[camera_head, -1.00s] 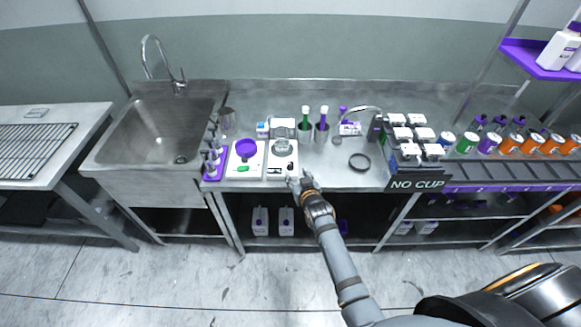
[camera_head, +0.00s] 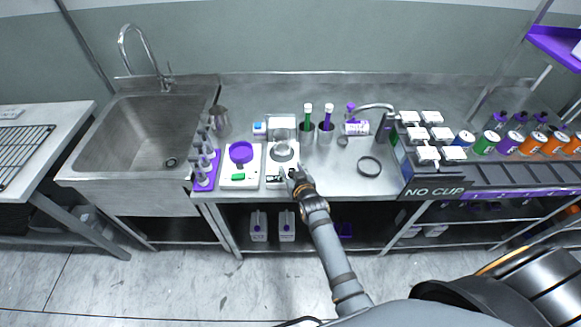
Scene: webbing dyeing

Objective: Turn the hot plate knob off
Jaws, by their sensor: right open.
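The hot plate (camera_head: 272,164) is a white unit on the steel counter, with a metal vessel (camera_head: 281,151) on top. Its front edge carries small dark controls, and the knob there is partly hidden behind my right gripper and too small to make out. My right gripper (camera_head: 287,174) is open at the hot plate's front right edge, with its fingers pointing at the front panel. I cannot tell if it touches the knob. My left gripper is not in view.
A white scale (camera_head: 241,178) with a purple dish (camera_head: 241,152) stands just left of the hot plate. Cups with green and purple tools (camera_head: 326,133) stand behind right. The sink (camera_head: 140,130) is at left.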

